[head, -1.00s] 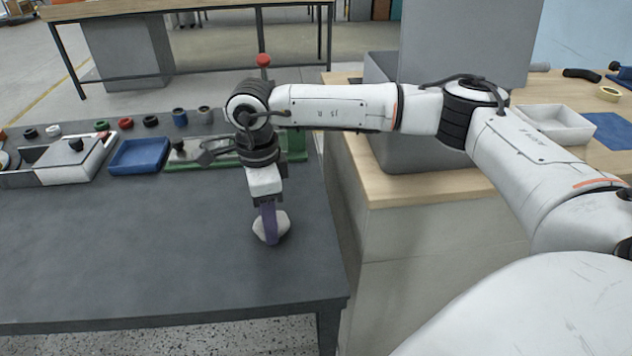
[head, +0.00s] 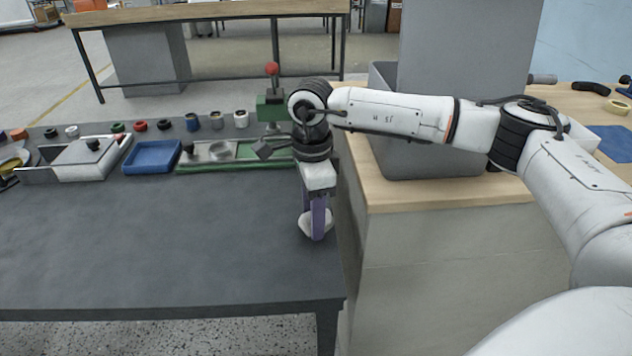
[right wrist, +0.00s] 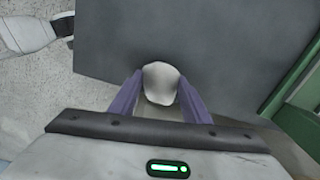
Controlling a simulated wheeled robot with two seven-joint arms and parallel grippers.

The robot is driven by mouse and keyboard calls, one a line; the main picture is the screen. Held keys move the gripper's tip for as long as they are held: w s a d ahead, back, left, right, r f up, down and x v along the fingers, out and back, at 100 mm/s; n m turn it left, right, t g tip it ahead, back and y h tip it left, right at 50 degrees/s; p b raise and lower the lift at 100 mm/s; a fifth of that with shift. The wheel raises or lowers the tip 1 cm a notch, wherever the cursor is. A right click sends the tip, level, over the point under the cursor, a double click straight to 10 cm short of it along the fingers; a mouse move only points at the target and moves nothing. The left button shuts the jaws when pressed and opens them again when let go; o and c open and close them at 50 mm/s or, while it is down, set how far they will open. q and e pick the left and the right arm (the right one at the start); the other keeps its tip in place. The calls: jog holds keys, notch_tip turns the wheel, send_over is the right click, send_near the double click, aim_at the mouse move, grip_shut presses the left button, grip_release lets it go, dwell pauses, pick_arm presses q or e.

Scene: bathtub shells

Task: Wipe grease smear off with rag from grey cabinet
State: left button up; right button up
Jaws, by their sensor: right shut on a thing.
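My right gripper (head: 318,222) is shut on a small whitish rag (head: 306,225) near the right edge of the dark grey worktable. In the right wrist view the rag (right wrist: 160,82) bulges between the purple fingers. I cannot tell whether it touches the tabletop. Right of the table stands a light grey cabinet body (head: 450,265) with a wooden top. A darker grey box (head: 420,160) with a tall upright panel stands on that top. I cannot tell which of these is the grey cabinet. No grease smear is distinguishable. My left gripper is not in view.
The worktable (head: 150,240) is clear in front. Along its back are a blue tray (head: 152,157), a pale tray (head: 75,160), several small coloured rings and cups, and a green machine (head: 273,110). Another wooden-topped table (head: 200,12) stands behind.

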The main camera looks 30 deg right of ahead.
notch_tip(320, 180, up, 3)
jog(key=shift+w+a+f+p, duration=0.1)
jog(key=shift+w+p, duration=0.05)
jog(key=shift+p, duration=0.35)
jog(key=shift+r+p, duration=0.5)
jog(key=shift+r, duration=0.25)
jog(key=shift+r+p, duration=0.55)
jog(key=shift+r, duration=0.25)
jog(key=shift+r+p, duration=0.35)
jog(key=shift+r, duration=0.35)
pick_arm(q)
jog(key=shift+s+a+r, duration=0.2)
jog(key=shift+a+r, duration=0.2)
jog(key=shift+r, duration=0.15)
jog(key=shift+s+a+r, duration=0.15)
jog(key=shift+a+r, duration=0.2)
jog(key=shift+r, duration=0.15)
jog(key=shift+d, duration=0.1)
